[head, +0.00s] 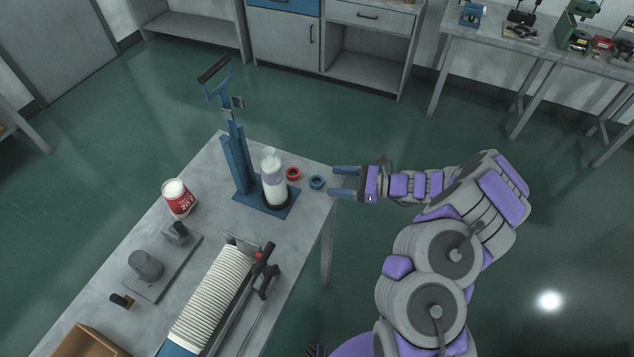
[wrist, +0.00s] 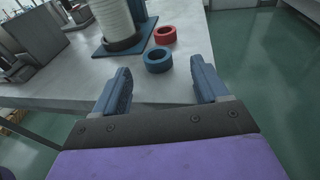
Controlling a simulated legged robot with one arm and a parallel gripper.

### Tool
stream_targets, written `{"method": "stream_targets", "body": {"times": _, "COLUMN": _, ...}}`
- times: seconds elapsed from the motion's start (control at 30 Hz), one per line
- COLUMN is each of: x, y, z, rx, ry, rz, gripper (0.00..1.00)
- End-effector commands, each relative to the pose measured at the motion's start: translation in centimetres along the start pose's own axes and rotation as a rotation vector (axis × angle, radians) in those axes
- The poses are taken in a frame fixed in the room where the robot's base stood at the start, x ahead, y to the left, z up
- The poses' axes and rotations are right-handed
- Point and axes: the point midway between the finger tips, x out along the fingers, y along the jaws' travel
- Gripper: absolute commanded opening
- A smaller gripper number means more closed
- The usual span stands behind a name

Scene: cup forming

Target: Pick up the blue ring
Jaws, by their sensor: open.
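The blue ring (head: 316,182) lies flat on the grey table near its right corner, beside the blue base of the press. In the wrist view the blue ring (wrist: 158,60) sits ahead of my gripper, roughly centred between the fingers. My gripper (head: 344,181) is open and empty, its fingers pointing left at the ring. In the wrist view my gripper (wrist: 159,82) shows its two blue fingers apart, short of the ring. They do not visibly touch it.
A red ring (head: 293,174) lies just beyond the blue one. A white bottle-like object (head: 273,180) stands on the blue press base (head: 251,203). A red and white can (head: 178,197) and a roller with a white coil (head: 212,297) are on the table (head: 213,158).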

Motion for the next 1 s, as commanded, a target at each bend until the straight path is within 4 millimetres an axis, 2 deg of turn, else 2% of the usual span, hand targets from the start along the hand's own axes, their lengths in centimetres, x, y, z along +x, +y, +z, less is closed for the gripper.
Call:
{"method": "stream_targets", "body": {"times": 0.2, "x": 3.2, "y": 0.4, "z": -0.3, "rx": -0.001, "ry": -0.001, "rz": 0.005, "gripper": 0.73}}
{"method": "stream_targets", "body": {"times": 0.3, "x": 4.2, "y": 0.3, "z": -0.3, "rx": -0.001, "ry": 0.001, "rz": 0.001, "gripper": 0.73}}
{"method": "stream_targets", "body": {"times": 0.53, "x": 4.3, "y": 0.3, "z": -0.3, "rx": -0.001, "ry": 0.001, "rz": 0.001, "gripper": 0.73}}
{"method": "stream_targets", "body": {"times": 1.0, "x": 4.3, "y": 0.3, "z": -0.3, "rx": 0.0, "ry": 0.002, "rz": 0.001, "gripper": 0.28}}
